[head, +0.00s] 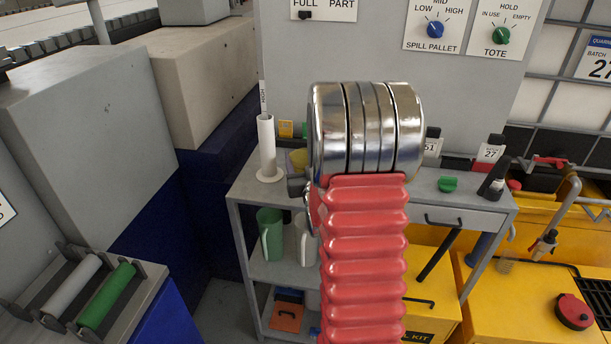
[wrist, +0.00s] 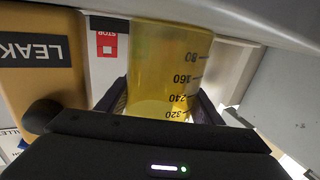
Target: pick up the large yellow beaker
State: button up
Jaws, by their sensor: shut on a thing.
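The large yellow beaker (wrist: 168,55) is see-through, with dark graduation marks that read upside down in the wrist view. My gripper (wrist: 163,105) is shut on it, with one dark finger on each side of its wall. In the head view only a small yellow part of the beaker (head: 299,158) shows at the left edge of my arm, above the grey bench. My arm hides the rest of it and nearly all of my gripper there. Whether the beaker touches the bench top cannot be told.
A white cylinder on a round foot (head: 266,148) stands left of the beaker. A green jug (head: 271,235) and a pale jug (head: 305,240) are on the shelf below. A green cap (head: 447,184) lies on the bench at right. A grey panel with dials rises behind.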

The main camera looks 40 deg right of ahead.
notch_tip(320, 180, up, 10)
dwell(0.9)
